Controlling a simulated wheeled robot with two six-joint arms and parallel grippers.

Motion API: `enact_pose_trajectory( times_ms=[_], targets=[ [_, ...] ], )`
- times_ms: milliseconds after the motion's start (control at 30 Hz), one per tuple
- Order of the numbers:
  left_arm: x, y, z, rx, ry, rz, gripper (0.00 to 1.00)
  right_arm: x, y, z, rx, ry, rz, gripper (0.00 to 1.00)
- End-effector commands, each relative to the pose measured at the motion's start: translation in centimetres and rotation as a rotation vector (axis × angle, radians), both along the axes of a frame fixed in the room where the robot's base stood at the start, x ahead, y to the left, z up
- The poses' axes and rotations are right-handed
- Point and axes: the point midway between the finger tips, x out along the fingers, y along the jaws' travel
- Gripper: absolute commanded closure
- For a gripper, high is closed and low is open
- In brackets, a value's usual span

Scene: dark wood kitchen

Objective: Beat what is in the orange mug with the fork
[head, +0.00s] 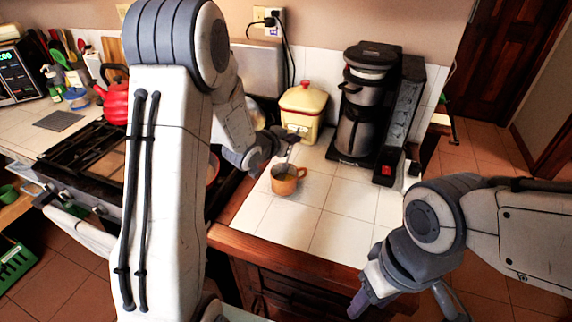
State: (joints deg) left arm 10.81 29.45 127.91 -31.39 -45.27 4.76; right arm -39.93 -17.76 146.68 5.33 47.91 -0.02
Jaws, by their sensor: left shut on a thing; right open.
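The orange mug (284,180) stands upright on the white tiled counter, with its handle toward the right. Something yellowish shows inside it. My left gripper (284,141) is above and just behind the mug, shut on the fork (290,155). Only a short, thin part of the fork shows, pointing down toward the mug's mouth; I cannot tell whether its tines touch the contents. My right gripper (405,308) is open and empty, low at the front right, by the counter's wooden edge.
A black coffee maker (362,110) stands at the back right of the counter. A yellow canister (303,112) with a red knob stands behind the mug. A stove (85,165) and red kettle (117,102) are at the left. The tiles in front of the mug are clear.

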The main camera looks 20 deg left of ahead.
Motion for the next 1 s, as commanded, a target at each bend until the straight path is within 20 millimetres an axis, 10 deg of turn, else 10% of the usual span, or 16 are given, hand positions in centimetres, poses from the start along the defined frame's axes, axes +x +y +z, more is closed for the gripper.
enact_pose_trajectory(
  times_ms=[1000],
  targets=[
    [0.0,0.0,8.1,0.0,0.0,0.0,1.0,0.0,0.0,6.5,0.0,0.0,-0.001,0.5]
  ],
)
